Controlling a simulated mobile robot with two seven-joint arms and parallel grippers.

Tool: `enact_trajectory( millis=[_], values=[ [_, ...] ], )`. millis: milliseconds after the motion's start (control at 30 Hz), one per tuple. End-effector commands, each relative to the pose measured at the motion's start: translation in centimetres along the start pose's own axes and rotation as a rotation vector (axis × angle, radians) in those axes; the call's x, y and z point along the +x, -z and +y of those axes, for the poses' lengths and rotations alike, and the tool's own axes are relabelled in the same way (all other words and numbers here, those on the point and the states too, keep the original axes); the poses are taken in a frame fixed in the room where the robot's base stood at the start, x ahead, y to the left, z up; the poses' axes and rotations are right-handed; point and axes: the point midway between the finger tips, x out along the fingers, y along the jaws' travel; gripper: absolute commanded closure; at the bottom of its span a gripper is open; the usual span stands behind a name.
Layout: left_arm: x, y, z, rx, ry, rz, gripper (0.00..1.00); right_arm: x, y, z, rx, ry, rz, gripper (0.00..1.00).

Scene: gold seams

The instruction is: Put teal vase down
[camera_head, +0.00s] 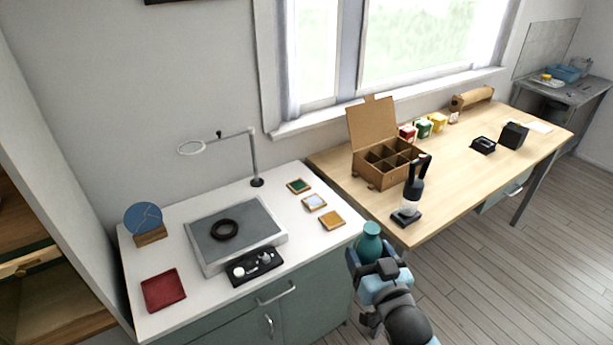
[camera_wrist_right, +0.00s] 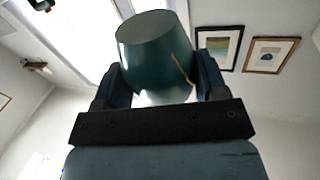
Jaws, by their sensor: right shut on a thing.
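The teal vase (camera_head: 369,243) is held in my right gripper (camera_head: 372,262), in front of the gap between the white cabinet top and the wooden table. In the right wrist view, the vase (camera_wrist_right: 156,48) sits between the two dark fingers of the right gripper (camera_wrist_right: 152,85), and a gold seam line runs down its side. The right gripper is shut on the vase. My left gripper is not in view.
The wooden table (camera_head: 455,165) holds a divided cardboard box (camera_head: 371,176) and a black-handled device (camera_head: 412,190).

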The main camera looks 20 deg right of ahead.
Motion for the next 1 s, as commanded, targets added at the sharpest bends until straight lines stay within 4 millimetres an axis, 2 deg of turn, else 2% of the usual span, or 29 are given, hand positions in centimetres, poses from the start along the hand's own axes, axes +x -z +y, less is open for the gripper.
enact_trajectory(
  millis=[167, 267, 700, 1000],
  values=[
    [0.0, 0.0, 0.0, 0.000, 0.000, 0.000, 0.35, 0.3, 0.6, -0.6, -0.003, 0.028, 0.003, 0.63],
    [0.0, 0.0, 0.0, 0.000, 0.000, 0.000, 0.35, 0.7, 1.5, -1.9, -0.005, 0.081, 0.000, 0.63],
    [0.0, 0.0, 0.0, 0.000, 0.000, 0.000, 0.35, 3.5, 7.9, -11.5, -0.008, 0.460, -0.027, 0.63],
    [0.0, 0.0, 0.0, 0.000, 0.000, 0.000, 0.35, 4.8, 10.7, -16.0, -0.005, 0.638, -0.043, 0.63]
  ],
)
